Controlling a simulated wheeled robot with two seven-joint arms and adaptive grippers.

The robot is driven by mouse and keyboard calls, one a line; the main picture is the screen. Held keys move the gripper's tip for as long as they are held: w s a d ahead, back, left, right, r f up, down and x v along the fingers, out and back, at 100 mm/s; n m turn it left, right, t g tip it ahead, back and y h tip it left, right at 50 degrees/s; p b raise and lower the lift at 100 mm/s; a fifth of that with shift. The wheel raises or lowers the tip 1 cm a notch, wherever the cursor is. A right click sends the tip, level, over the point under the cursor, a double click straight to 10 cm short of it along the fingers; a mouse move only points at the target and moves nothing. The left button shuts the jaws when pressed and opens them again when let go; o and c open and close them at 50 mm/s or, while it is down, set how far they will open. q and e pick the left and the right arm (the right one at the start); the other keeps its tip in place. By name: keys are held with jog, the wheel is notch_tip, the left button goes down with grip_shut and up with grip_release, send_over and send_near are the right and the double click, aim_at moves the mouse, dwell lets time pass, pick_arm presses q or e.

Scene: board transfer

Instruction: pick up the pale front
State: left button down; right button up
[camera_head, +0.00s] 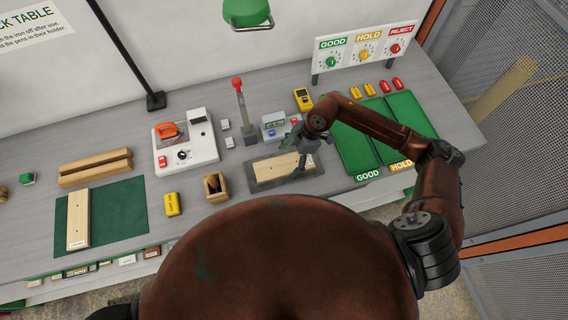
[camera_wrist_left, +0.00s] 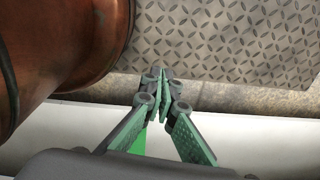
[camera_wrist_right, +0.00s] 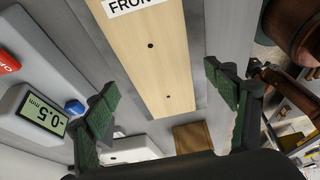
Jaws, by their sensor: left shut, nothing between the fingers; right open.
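A pale wooden board (camera_wrist_right: 150,60) lies below my right gripper in the right wrist view, its white label partly cut off and reading "FRON". In the head view this board (camera_head: 270,170) lies on a dark grey plate (camera_head: 256,184), its right end partly covered by my gripper. My right gripper (camera_head: 298,166) is open above it. In the right wrist view the fingers (camera_wrist_right: 161,82) stand to either side of the board, apart from it. My left gripper (camera_wrist_left: 165,74) is shut and empty, over the floor in the left wrist view. It is not visible in the head view.
Another pale board (camera_head: 77,220) lies on a green mat (camera_head: 117,210) at left. A gauge (camera_head: 273,124) reading -0.5 stands behind the plate; a wooden holder (camera_head: 215,187) stands left of it. Green GOOD and HOLD trays (camera_head: 356,148) lie to the right.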

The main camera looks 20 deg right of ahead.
jog(key=shift+x, duration=0.8)
jog(key=c, duration=1.4)
pick_arm(q)
jog(key=shift+w+r, duration=0.1)
jog(key=shift+w, duration=0.65)
pick_arm(e)
jog(key=shift+c, duration=0.6)
pick_arm(q)
jog(key=shift+w, duration=0.15)
pick_arm(e)
jog(key=shift+c, duration=0.2)
